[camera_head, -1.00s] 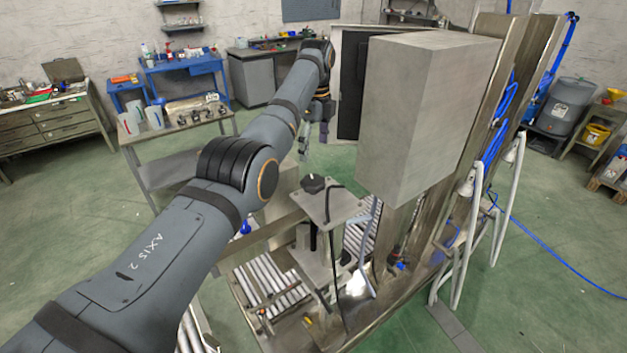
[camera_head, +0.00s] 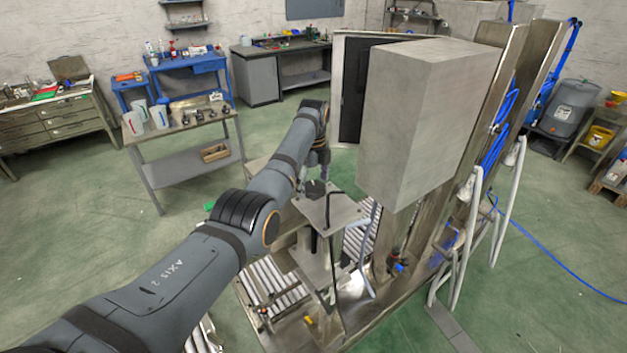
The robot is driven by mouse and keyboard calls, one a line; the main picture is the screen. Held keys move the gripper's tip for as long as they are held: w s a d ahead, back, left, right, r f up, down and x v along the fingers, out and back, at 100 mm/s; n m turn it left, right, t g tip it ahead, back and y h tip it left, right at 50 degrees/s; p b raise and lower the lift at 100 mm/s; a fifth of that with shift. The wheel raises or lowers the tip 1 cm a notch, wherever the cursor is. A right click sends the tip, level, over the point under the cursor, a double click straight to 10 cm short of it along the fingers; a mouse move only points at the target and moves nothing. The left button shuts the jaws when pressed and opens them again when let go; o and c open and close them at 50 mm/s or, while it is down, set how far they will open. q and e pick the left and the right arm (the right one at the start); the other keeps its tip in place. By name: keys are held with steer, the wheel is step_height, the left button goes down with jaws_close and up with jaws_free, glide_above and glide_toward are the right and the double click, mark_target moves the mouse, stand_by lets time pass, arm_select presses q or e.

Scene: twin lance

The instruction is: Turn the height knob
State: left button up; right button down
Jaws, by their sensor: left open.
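The height knob (camera_head: 314,188) is small and black. It sits on top of a flat metal plate (camera_head: 335,212) on the machine's post. My left arm comes in from the lower left and reaches past the post. My left gripper (camera_head: 318,176) is open and points down, close above and behind the knob. The picture is too small to tell whether a finger touches the knob, and the fingertips are partly hidden. My right gripper is not in view.
A large grey box-shaped housing (camera_head: 425,115) hangs just right of the knob. Roller conveyors (camera_head: 275,285) lie below. A grey hose (camera_head: 368,250) hangs beside the post. A side table (camera_head: 180,150) with jugs stands at the back left. The green floor on the left is open.

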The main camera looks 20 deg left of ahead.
arm_select(q)
steer(key=shift+f, duration=0.1)
steer(key=shift+c, duration=0.3)
steer(key=c, duration=1.1)
